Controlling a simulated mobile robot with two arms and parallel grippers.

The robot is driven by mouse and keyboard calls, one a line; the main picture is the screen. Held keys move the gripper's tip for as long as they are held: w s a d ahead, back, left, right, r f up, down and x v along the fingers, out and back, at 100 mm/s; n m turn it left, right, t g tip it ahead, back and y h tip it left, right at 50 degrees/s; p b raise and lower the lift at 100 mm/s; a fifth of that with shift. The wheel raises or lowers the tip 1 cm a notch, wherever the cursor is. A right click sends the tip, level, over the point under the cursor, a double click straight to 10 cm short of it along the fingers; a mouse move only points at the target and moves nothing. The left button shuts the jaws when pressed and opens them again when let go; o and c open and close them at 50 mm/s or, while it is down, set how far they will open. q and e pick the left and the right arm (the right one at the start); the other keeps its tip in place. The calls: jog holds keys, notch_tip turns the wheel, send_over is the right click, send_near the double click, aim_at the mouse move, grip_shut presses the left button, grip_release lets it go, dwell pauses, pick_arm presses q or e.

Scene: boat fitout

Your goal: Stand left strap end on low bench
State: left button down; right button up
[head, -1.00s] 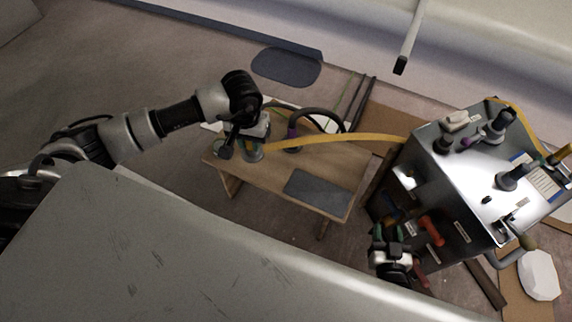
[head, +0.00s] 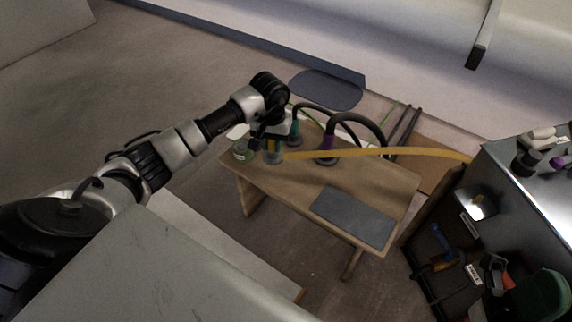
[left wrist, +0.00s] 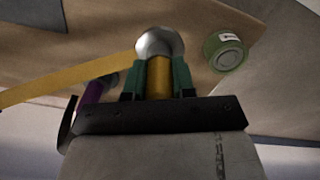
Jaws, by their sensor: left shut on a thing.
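My left gripper (head: 273,150) is over the left end of the low wooden bench (head: 295,187). Its green-padded fingers are shut on the left strap end (left wrist: 159,76), a yellow piece with a round silver knob between the fingers in the left wrist view. The yellow strap (head: 400,153) runs from it across the bench to the right, towards the metal cabinet. The bench also fills the top of the left wrist view (left wrist: 100,45). I cannot tell whether the strap end touches the bench. My right gripper cannot be made out surely among the dark and green shapes at lower right.
A green round tin or roll (head: 243,150) sits beside my left gripper. Purple-collared dark hose (head: 327,147) stands behind the strap. A grey mat (head: 352,216) covers the bench's front right. The metal cabinet (head: 530,190) with tools stands at right.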

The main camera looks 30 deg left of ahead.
pick_arm(q)
notch_tip(320, 180, down, 6)
jog(key=shift+f+b, duration=0.15)
jog(key=shift+b, duration=0.95)
jog(key=shift+f, duration=0.3)
jog(key=shift+r, duration=0.1)
jog(key=c, duration=0.8)
grip_release()
